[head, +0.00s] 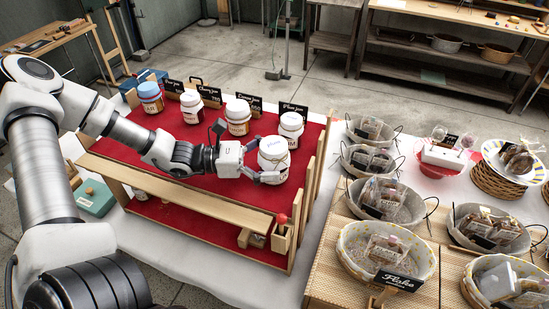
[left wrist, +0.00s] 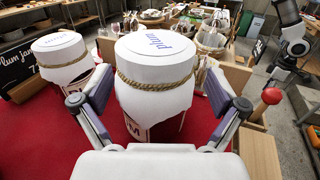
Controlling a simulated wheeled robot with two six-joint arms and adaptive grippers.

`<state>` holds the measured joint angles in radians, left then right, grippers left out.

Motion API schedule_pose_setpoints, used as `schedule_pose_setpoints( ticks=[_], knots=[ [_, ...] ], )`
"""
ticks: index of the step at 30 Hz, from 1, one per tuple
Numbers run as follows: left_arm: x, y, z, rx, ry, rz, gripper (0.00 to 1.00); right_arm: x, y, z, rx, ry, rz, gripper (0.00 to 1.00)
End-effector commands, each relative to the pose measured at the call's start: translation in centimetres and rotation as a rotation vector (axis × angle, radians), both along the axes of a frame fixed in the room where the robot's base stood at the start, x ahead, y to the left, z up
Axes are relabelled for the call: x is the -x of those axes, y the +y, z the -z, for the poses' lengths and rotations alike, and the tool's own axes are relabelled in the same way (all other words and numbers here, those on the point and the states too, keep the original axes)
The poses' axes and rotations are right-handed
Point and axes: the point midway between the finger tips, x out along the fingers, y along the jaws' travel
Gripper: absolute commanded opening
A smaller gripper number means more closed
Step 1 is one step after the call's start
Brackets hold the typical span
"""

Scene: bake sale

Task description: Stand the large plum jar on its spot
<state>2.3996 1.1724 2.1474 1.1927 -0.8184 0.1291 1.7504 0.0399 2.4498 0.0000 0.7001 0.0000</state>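The large plum jar (head: 273,160) has a white cloth cover marked "plum", tied with cord. It stands upright at the right end of the red stepped display, and shows large in the left wrist view (left wrist: 155,85). My left gripper (head: 262,165) reaches around it with a finger on each side. In the left wrist view, the left gripper (left wrist: 157,95) looks open, with narrow gaps beside the jar; the jar's base is hidden. A second plum jar (head: 291,124) stands just behind, also in the left wrist view (left wrist: 62,58). My right gripper is not identifiable.
Other jam jars with black signs (head: 207,93) line the back of the red display (head: 200,145). A wooden side rail (head: 318,160) and a holder with a red-knobbed tool (head: 282,228) are close at right. Baskets (head: 385,200) of packed goods fill the table farther right.

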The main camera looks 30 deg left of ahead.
Motion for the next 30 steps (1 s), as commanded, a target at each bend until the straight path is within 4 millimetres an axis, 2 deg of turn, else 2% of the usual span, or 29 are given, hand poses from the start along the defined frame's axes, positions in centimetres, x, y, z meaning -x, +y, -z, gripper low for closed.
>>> schedule_pose_setpoints(
  ticks=[7, 11, 16, 18, 24, 30],
  knots=[
    [0.0, 0.0, 0.0, 0.001, -0.001, 0.000, 0.98, 0.0, 0.0, 0.0, 0.000, 0.001, 0.000, 0.40],
    [0.3, 0.5, -0.4, 0.003, -0.001, -0.002, 0.98, 0.0, 0.0, -0.7, 0.000, 0.001, 0.000, 0.40],
    [1.5, 2.4, -0.9, 0.005, -0.003, -0.008, 0.98, 0.0, 0.0, -3.2, 0.000, 0.001, 0.000, 0.40],
    [2.4, 3.7, -1.5, 0.006, 0.000, -0.009, 0.98, 0.0, 0.0, -5.6, 0.000, 0.001, 0.000, 0.40],
    [5.1, 7.3, -1.1, 0.000, 0.004, -0.006, 0.98, 0.0, 0.0, -10.1, 0.000, 0.000, 0.000, 0.40],
    [6.8, 9.6, -0.3, 0.000, 0.001, -0.001, 0.98, 0.0, 0.0, -11.5, 0.000, 0.001, 0.000, 0.40]
  ],
)
